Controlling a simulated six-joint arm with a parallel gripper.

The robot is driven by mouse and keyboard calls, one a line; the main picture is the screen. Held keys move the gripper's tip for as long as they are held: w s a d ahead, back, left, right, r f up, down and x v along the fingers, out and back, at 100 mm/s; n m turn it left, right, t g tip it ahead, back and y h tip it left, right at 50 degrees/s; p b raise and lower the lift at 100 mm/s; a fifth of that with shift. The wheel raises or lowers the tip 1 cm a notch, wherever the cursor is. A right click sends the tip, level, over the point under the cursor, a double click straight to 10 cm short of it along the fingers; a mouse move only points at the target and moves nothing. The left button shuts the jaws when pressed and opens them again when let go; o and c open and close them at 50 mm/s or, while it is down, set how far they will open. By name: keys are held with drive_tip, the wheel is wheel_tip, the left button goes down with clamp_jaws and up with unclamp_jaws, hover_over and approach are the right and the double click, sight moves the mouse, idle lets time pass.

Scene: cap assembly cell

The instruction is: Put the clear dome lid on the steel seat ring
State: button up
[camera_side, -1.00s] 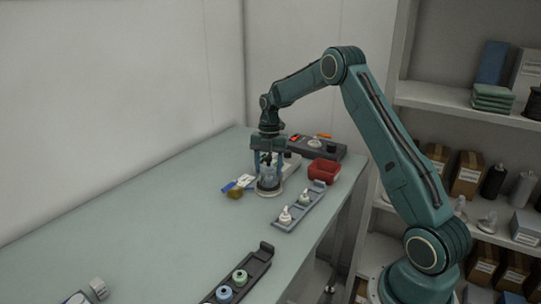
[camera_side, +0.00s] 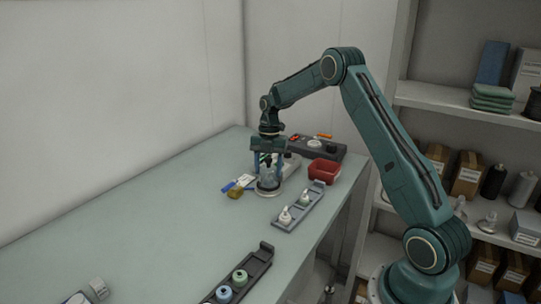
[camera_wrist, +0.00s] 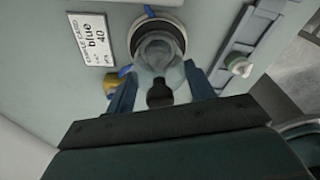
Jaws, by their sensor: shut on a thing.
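The clear dome lid (camera_side: 268,178) is see-through, with a dark knob (camera_wrist: 160,94) on top. The steel seat ring (camera_side: 270,193) lies on the bench under the dome; its pale rim also shows beyond the dome in the wrist view (camera_wrist: 151,22). My gripper (camera_side: 268,162) points down, with its two blue fingers on either side of the dome's top, shut on the lid. The dome is over or very close to the ring, and I cannot tell whether it touches it all round. In the wrist view my gripper (camera_wrist: 161,88) hides part of the near side.
A grey rack (camera_side: 300,208) with small bottles and a red bin (camera_side: 323,171) stand to the right. A dark rack (camera_side: 242,276) is in front. The bench's left middle is clear.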

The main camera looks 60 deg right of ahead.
drive_tip(key=o, duration=1.1)
drive_tip(key=shift+c, duration=0.2)
drive_tip(key=shift+r, duration=3.45)
drive_tip(key=shift+r, duration=0.1)
